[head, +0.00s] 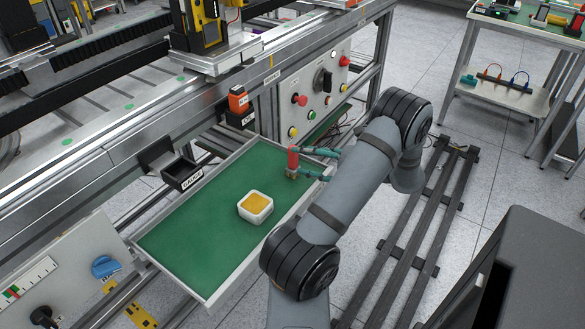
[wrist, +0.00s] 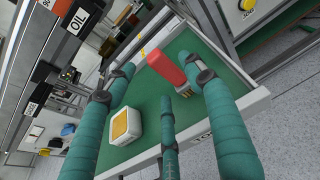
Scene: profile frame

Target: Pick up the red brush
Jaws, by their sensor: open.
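The red brush (head: 292,158) is at the far right end of the green-floored tray (head: 190,245), its red handle up and its tan bristles low in the head view. My gripper (head: 309,162) is beside it on the right, with teal fingers reaching toward it. In the wrist view the brush (wrist: 165,66) lies between and beyond the spread fingers of my open gripper (wrist: 156,72). The right finger overlaps it closely; I cannot tell whether they touch. The bristles show near the right finger.
A white container with yellow contents (head: 256,206) stands mid-tray. A black bin labelled gauge (head: 182,173) is at the tray's left edge. A control panel with buttons (head: 315,95) rises behind the brush. The tray has a raised metal rim. Its near-left floor is clear.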

